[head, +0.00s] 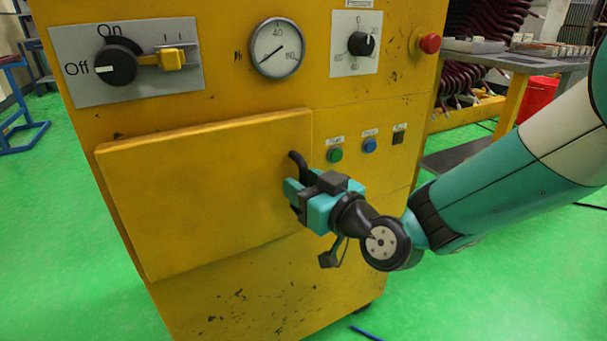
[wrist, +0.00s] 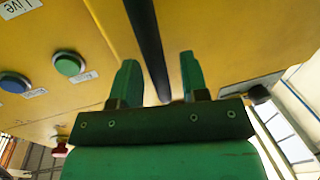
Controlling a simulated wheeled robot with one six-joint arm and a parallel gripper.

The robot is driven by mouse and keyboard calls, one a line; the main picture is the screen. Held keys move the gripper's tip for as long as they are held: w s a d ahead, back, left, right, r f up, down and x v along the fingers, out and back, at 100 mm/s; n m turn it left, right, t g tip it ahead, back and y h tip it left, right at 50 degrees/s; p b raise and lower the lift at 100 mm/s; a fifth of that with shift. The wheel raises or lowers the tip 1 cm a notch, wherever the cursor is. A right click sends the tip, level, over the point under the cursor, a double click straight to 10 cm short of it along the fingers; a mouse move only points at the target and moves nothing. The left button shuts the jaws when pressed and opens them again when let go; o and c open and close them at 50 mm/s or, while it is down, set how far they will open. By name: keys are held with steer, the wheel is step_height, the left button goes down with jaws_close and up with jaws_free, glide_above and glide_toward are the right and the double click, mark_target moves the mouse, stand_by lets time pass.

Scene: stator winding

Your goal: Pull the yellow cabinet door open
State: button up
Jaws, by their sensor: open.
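The yellow cabinet door (head: 200,190) is a raised panel on the front of the yellow cabinet (head: 230,305). Its right edge looks close to the cabinet face; I cannot tell whether there is a gap. A black bar handle (head: 297,160) stands near the door's right edge, its lower part hidden by my gripper. My teal gripper (head: 292,190) is at the handle, coming from the right. In the wrist view, the open fingers (wrist: 158,82) are on either side of the dark handle bar (wrist: 150,40), with room visible beside it.
Above the door are a rotary On/Off switch (head: 117,65), a round gauge (head: 277,48) and a knob (head: 361,43). Green (head: 334,155) and blue (head: 370,145) buttons sit right of the handle. A red button (head: 430,43) projects at upper right.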

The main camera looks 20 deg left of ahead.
steer(key=shift+w+a, duration=0.15)
steer(key=shift+a, duration=0.05)
jaws_close()
steer(key=shift+d, duration=0.1)
